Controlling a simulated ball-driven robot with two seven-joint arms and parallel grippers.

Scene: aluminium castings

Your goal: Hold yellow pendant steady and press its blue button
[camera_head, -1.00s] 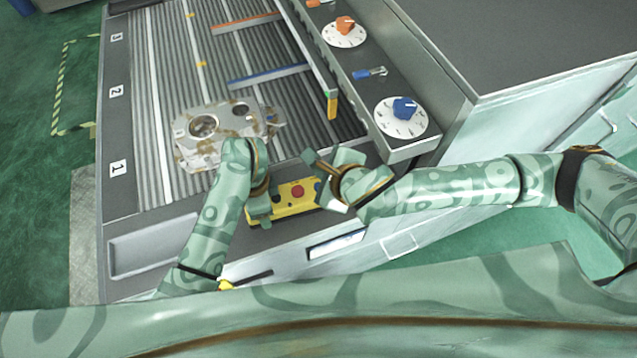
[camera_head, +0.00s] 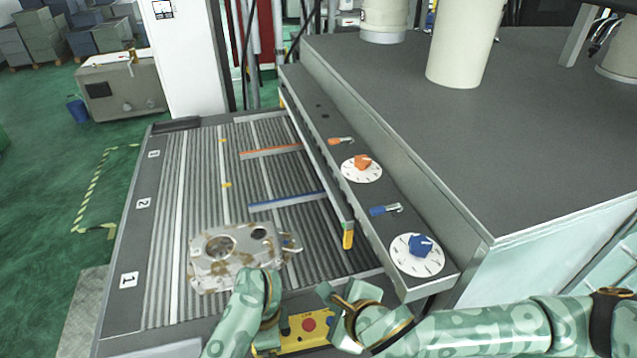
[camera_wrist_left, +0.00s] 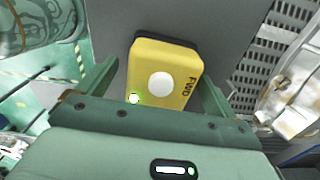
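The yellow pendant (camera_head: 312,341) is at the bottom of the head view, with a red button (camera_head: 308,324) showing; I see no blue button on its visible part.
A stained metal casting (camera_head: 232,258) lies on the ribbed bed (camera_head: 190,190) just beyond my left gripper. A raised panel (camera_head: 372,185) with an orange knob (camera_head: 362,161) and a blue knob (camera_head: 421,246) stands at the right, close to my right arm.

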